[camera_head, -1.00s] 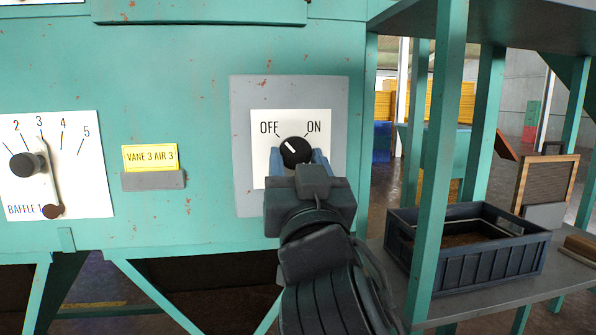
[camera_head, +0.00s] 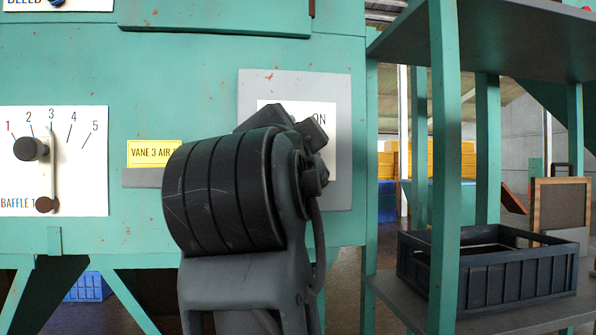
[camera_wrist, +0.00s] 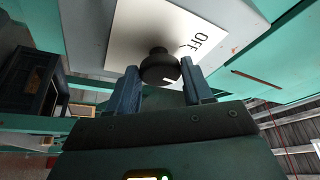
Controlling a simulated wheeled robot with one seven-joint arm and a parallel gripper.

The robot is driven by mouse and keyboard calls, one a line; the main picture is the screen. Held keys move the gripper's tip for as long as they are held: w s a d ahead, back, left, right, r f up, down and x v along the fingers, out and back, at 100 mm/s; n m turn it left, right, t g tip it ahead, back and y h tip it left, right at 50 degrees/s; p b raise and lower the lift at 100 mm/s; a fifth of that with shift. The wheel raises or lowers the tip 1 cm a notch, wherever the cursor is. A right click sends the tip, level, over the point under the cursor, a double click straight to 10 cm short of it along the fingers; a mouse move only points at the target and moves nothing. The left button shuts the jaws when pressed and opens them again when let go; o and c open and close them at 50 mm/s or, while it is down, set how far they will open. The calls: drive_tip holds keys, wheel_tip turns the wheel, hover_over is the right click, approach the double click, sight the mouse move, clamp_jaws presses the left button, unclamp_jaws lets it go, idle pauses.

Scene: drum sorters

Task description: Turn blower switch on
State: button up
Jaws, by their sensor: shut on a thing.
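The blower switch is a black round knob (camera_wrist: 160,68) on a white plate (camera_wrist: 118,38) with OFF and ON labels. In the wrist view it sits between the two blue fingers of my gripper (camera_wrist: 160,74), which is shut on it. A small white mark shows on the knob's face, but which label it points to is unclear. The OFF label (camera_wrist: 200,42) shows in the wrist view. In the head view my arm covers the knob and OFF; only the ON label (camera_head: 323,117) shows on the plate.
A baffle dial (camera_head: 31,149) with a lever is on the teal machine wall at left. A yellow "VANE 3 AIR" label (camera_head: 150,153) sits beside my arm. A teal post (camera_head: 444,170) and a dark crate (camera_head: 490,268) on a shelf stand at right.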

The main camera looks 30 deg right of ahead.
drive_tip(key=shift+r+m+g+b, duration=0.15)
drive_tip(key=shift+m+g+b, duration=0.8)
drive_tip(key=shift+m, duration=0.95)
drive_tip(key=shift+r+m+g+b, duration=0.1)
drive_tip(key=shift+m+g+b, duration=0.45)
drive_tip(key=shift+m+b, duration=1)
drive_tip(key=shift+m+y+p, duration=0.3)
drive_tip(key=shift+m, duration=0.15)
drive_tip(key=o, duration=1)
drive_tip(key=shift+o, duration=0.2)
drive_tip(key=shift+r, duration=0.1)
drive_tip(key=shift+a, duration=0.15)
drive_tip(key=v, duration=0.7)
drive_tip(key=shift+s+a, duration=0.2)
drive_tip(key=shift+s, duration=0.1)
